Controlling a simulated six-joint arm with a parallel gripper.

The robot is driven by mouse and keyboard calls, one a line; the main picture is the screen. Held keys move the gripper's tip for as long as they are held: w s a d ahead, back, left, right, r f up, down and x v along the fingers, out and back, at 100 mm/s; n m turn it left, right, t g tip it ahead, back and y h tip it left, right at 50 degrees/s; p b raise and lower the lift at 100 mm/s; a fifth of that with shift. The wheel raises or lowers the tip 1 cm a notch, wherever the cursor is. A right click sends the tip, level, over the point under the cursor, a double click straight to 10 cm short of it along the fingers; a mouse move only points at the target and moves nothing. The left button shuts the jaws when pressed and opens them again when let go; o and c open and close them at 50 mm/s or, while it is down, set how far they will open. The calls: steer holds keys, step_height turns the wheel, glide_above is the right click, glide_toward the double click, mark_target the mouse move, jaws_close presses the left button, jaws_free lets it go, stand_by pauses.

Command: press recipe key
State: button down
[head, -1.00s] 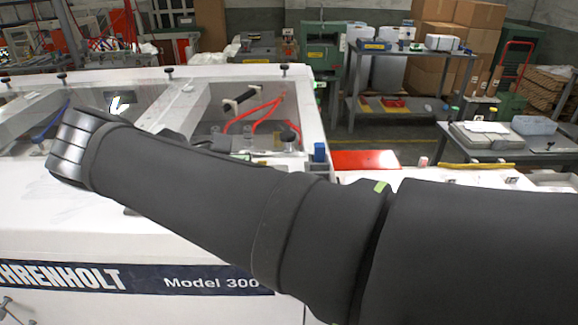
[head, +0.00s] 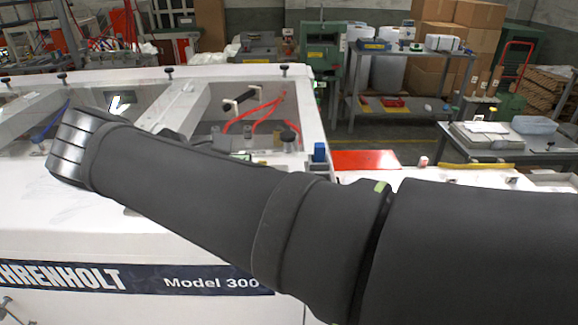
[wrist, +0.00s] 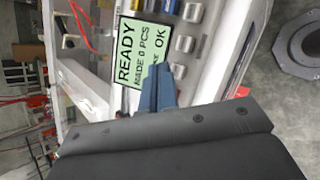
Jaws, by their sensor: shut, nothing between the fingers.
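My gripper (wrist: 157,85) is shut and empty in the wrist view. Its blue-grey fingertips are over the lower edge of a green display (wrist: 140,55) reading "READY", "MADE 0 PCS" and "OK". Grey keys (wrist: 182,42) stand beside the display, with a blue key (wrist: 172,7) farther along. No key label is readable, so I cannot tell which is the recipe key. I cannot tell whether the fingertips touch anything. In the head view my arm crosses the white machine (head: 150,235), and the fingers and display are hidden.
The machine's open top holds red hoses (head: 262,112) and a black handle (head: 238,100). A blue block (head: 320,152) and red plate (head: 366,160) lie to the right of it. Shelves (head: 405,108) and a table (head: 520,150) stand behind, with clear floor between.

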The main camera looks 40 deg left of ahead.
steer(key=shift+f, duration=0.1)
steer(key=shift+f, duration=0.35)
steer(key=shift+f, duration=0.45)
stand_by(0.8)
steer(key=shift+r, duration=0.9)
steer(key=shift+r, duration=2.5)
